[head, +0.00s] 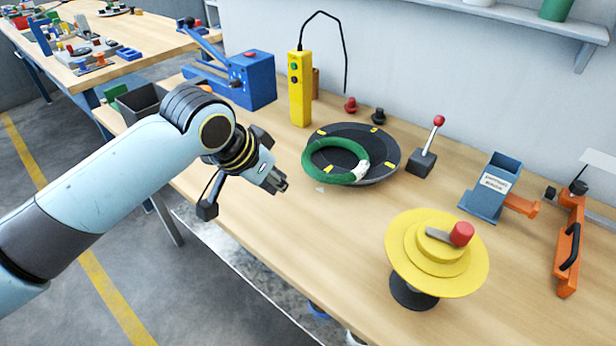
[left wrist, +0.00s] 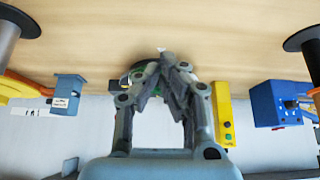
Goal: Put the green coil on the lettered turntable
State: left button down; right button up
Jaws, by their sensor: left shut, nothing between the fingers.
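The green coil (head: 334,179) lies on the black turntable (head: 388,150), off-centre to the left, its near left side reaching over the disc's rim. A whitish band shows on the coil's right side. Yellow tags sit around the disc; any letters are too small to read. My left gripper (head: 279,184) is shut and empty, above the table to the left of the coil and apart from it. In the left wrist view the shut fingers (left wrist: 168,62) partly hide the coil and turntable behind them. My right gripper is not in view.
A yellow stepped reel with a red knob (head: 461,234) stands at the front right. A yellow control box (head: 300,88) and a blue machine (head: 250,80) stand behind the gripper. A red-knobbed lever (head: 424,160) is right of the turntable.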

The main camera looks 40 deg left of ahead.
pick_arm(q)
jog(key=x, duration=1)
jog(key=w, duration=0.3)
jog(key=shift+w+r, duration=0.1)
jog(key=shift+w, duration=0.3)
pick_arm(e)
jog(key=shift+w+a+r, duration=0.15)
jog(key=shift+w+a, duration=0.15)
pick_arm(q)
jog(key=shift+w+d, duration=0.1)
jog(key=w, duration=0.2)
jog(key=shift+w+d, duration=0.1)
jog(key=shift+w, duration=0.2)
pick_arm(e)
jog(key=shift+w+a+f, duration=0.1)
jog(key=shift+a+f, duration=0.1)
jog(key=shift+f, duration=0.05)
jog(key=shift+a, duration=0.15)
